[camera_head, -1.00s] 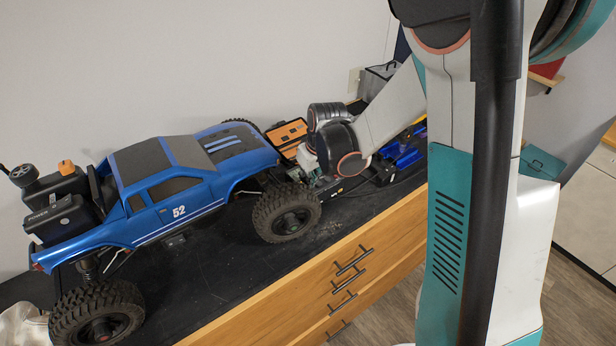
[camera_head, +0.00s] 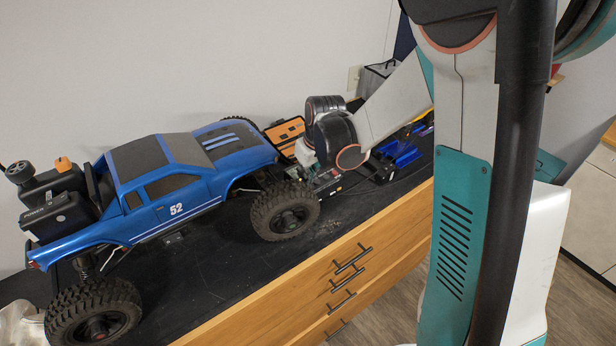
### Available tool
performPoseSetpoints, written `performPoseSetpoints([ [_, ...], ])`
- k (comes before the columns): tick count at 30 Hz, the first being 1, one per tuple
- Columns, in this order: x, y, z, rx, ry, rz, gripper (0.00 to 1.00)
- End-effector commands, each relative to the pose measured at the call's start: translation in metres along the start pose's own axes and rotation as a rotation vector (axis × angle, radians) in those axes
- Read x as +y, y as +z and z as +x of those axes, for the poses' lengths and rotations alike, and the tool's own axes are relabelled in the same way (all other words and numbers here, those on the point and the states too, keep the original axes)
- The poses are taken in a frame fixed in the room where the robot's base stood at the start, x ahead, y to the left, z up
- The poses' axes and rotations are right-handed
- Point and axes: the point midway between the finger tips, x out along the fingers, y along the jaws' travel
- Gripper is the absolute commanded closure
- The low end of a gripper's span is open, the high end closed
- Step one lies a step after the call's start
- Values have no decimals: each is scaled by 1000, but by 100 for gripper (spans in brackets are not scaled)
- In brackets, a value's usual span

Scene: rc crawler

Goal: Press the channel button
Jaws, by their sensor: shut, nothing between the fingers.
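I cannot make out a channel button in this view. A black box unit with a small wheel, an orange knob and "POWER" lettering (camera_head: 58,212) sits at the rear of a blue crawler truck (camera_head: 165,190), at the left. Small electronics with a greenish board (camera_head: 325,180) lie on the bench just right of the truck's front wheel. My wrist is above these electronics, beyond the front wheel. My gripper's fingers are hidden behind my wrist and the truck, so contact with anything cannot be seen.
The truck, marked 52, stands on a black bench top (camera_head: 215,285) over wooden drawers (camera_head: 310,285). An orange and black case (camera_head: 284,132) lies behind its nose. Blue parts (camera_head: 400,153) lie right of my wrist. The front bench strip is clear.

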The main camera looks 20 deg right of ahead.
Motion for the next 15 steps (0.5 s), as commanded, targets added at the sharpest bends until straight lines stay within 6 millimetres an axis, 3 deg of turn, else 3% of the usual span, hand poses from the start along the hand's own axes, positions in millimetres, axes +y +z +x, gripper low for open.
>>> performPoseSetpoints([
  [2, -2, -10, -23, 4, 1, -1, 100],
  [15, -1, -8, -95, 6, 2, 2, 100],
])
